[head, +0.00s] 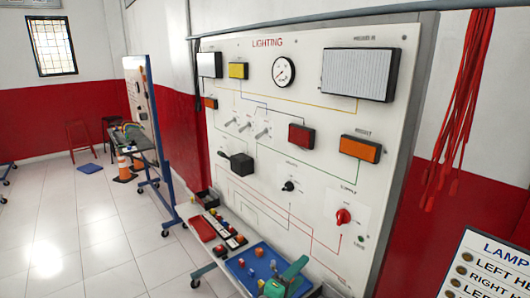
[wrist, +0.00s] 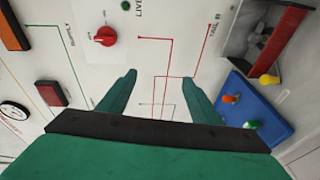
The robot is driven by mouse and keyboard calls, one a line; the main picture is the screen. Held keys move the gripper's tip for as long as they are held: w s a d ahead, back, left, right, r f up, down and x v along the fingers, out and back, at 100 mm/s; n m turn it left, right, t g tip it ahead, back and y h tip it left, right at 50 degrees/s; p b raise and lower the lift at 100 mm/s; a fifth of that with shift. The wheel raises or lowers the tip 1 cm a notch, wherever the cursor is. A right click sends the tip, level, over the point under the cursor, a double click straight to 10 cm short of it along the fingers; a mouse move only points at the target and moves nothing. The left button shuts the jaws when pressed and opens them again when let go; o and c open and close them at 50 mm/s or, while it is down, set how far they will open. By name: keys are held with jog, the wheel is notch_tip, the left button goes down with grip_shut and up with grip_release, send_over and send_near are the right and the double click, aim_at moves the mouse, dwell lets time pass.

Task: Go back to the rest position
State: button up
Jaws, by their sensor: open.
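My gripper (head: 290,278) is green and shows low in the head view, in front of the shelf below the lighting board. In the wrist view my gripper (wrist: 158,78) has its two green fingers spread apart, with only white board and red lines between them. Nothing is held. The white lighting board (head: 310,130) stands upright behind it. A red rotary knob (head: 343,216) is on the board's lower right, and it shows at the top of the wrist view (wrist: 105,36), apart from the fingers.
A blue tray (head: 238,268) with small coloured parts lies on the shelf beside my gripper; it also shows in the wrist view (wrist: 276,124). A red tray (head: 202,228) lies farther left. A sign (head: 490,268) stands at right. The tiled floor (head: 90,235) at left is largely open.

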jog(key=s+a+f+m+t+y, duration=0.1)
jog(key=s+a+f+y, duration=0.35)
jog(key=s+f, duration=0.55)
jog(key=s+a+f+y, duration=0.3)
jog(key=s+a+f, duration=0.2)
jog(key=s+f, duration=0.5)
jog(key=s+a+m+y, duration=0.2)
jog(key=s+m+y, duration=0.15)
jog(key=s, duration=1.35)
jog(key=s+r+m+t, duration=0.1)
jog(key=s+r+m, duration=0.4)
jog(key=s, duration=0.6)
jog(key=shift+s+d+r, duration=0.2)
jog(key=shift+d+r, duration=0.2)
jog(key=shift+r, duration=0.65)
